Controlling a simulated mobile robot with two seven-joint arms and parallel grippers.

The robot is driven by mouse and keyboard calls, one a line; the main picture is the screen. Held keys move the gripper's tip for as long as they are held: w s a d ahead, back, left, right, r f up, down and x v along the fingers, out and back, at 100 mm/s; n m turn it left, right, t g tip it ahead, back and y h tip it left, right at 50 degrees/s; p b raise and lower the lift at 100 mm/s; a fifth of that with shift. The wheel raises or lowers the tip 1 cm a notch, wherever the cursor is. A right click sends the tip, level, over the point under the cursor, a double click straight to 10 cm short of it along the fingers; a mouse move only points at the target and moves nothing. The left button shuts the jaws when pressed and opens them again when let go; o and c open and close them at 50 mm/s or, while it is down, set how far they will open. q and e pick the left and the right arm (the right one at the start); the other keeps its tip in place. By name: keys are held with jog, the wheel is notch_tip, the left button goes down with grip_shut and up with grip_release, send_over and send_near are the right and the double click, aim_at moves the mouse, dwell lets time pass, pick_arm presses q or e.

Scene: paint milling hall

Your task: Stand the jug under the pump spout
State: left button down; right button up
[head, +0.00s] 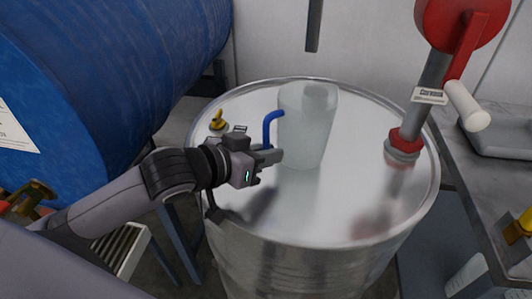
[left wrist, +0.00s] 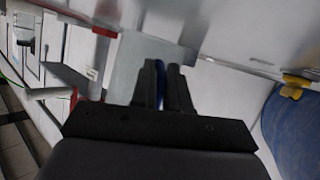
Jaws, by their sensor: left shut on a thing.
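The jug (head: 306,125) is a pale translucent vessel with a blue handle (head: 268,128), over the steel drum's lid in the head view. My left gripper (head: 272,156) is shut on the handle, at the jug's left side. In the left wrist view the blue handle (left wrist: 161,82) shows between the fingers (left wrist: 161,70), with the pale jug (left wrist: 135,55) beyond. I cannot tell whether the jug's base touches the lid. The red-headed pump (head: 431,75) rises from the lid's right side. I cannot make out its spout. My right gripper is not in view.
A large blue barrel (head: 130,70) lies at upper left. The pump's crank has a white grip (head: 467,106). A grey bench (head: 480,175) stands at right. The lid's front is clear.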

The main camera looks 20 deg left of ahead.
pick_arm(q)
jog(key=shift+s+f, duration=0.15)
jog(key=shift+f, duration=0.55)
jog(key=c, duration=1.1)
grip_release()
jog(key=shift+f, duration=0.15)
jog(key=shift+r, duration=0.65)
jog(key=v, duration=0.6)
jog(key=shift+r, duration=0.15)
jog(key=p, duration=0.2)
jog(key=s+a+r+p, duration=0.1)
jog(key=p, duration=0.1)
jog(key=shift+s+r+p, duration=0.25)
jog(key=shift+p, duration=0.15)
jog(key=shift+p+v, duration=1.8)
jog(key=shift+p, duration=0.3)
